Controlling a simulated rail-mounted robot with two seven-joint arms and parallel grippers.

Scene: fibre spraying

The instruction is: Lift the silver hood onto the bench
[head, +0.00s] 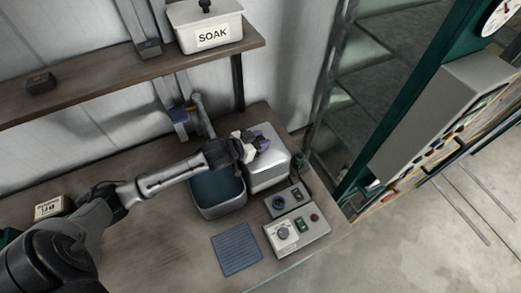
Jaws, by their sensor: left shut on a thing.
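The silver hood (270,173) is a box-like metal cover at the right of the wooden bench (170,262). It stands just right of an open teal-lined tub. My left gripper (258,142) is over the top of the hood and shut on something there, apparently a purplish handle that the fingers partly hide. I cannot tell whether the hood rests on the bench or on something beneath it. My right gripper is not in view.
The teal-lined tub (218,207) sits under my left forearm. In front are a blue ribbed mat (237,249) and control boxes (297,237) with knobs. A shelf (130,77) above holds a white SOAK box (208,27). Bare bench lies left of the mat.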

